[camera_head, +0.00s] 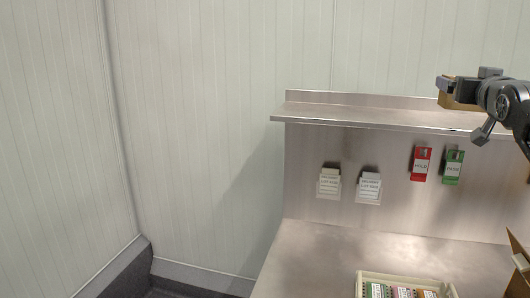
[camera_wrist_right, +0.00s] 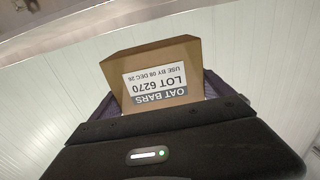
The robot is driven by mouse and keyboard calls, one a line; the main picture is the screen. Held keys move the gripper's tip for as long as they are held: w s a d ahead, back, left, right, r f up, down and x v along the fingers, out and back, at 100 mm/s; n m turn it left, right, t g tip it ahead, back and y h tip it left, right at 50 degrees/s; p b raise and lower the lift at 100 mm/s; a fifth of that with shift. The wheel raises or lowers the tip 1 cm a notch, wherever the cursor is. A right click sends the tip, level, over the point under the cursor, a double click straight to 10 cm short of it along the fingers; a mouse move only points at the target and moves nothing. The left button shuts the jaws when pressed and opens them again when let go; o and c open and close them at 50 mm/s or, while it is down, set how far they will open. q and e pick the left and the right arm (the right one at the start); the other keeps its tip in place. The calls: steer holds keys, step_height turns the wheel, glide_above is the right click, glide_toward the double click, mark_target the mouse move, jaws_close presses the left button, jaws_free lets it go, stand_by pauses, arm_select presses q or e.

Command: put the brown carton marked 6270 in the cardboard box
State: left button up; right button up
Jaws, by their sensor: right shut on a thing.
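The brown carton (camera_wrist_right: 150,62) fills the middle of the right wrist view. Its white and grey label reads OAT BARS, LOT 6270, USE BY 08 DEC 26, upside down in the picture. My right gripper (camera_wrist_right: 160,98) is shut on it, with a dark finger on each side. In the head view the right gripper (camera_head: 455,92) is at the upper right, in front of the shelf, and a small part of the carton (camera_head: 446,101) shows there. The cardboard box (camera_head: 518,284) is cut off at the lower right edge; its inside is mostly hidden. My left gripper is not in view.
A steel shelf (camera_head: 360,118) runs above the steel bench (camera_head: 310,255). A cream tray (camera_head: 366,277) with several small coloured cartons stands at the bench front. Two white card holders (camera_head: 329,183), a red tag (camera_head: 421,164) and a green tag (camera_head: 453,167) hang on the back panel. The bench's left part is clear.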

mark_target(440, 103)
steer(key=shift+n+y, duration=0.4)
steer(key=shift+y, duration=0.2)
steer(key=w+a+f, duration=0.2)
steer(key=w+f, duration=0.1)
steer(key=w+a+f, duration=0.1)
steer(key=f, duration=0.1)
steer(key=shift+w, duration=0.35)
steer(key=w+a+f+n+y+b, duration=0.1)
steer(key=w+a+f+y, duration=0.1)
steer(key=a+f, duration=0.5)
steer(key=w+a+f+n+y, duration=0.1)
steer(key=w+a+f, duration=0.25)
steer(key=f, duration=0.75)
steer(key=w+a+f+n+y+b, duration=0.1)
steer(key=w+a+f+y, duration=0.1)
steer(key=a+f, duration=0.6)
steer(key=s+a+f, duration=0.2)
steer(key=s+f, duration=0.3)
steer(key=f, duration=0.3)
steer(key=s+a+f+b, duration=0.1)
steer(key=s+a+f, duration=0.2)
steer(key=f, duration=0.6)
steer(key=s+a+f+t+b, duration=0.1)
steer(key=s+a+f, duration=0.1)
steer(key=s+f, duration=0.5)
steer(key=shift+a+f, duration=0.25)
steer(key=shift+f, duration=0.55)
steer(key=shift+d, duration=0.1)
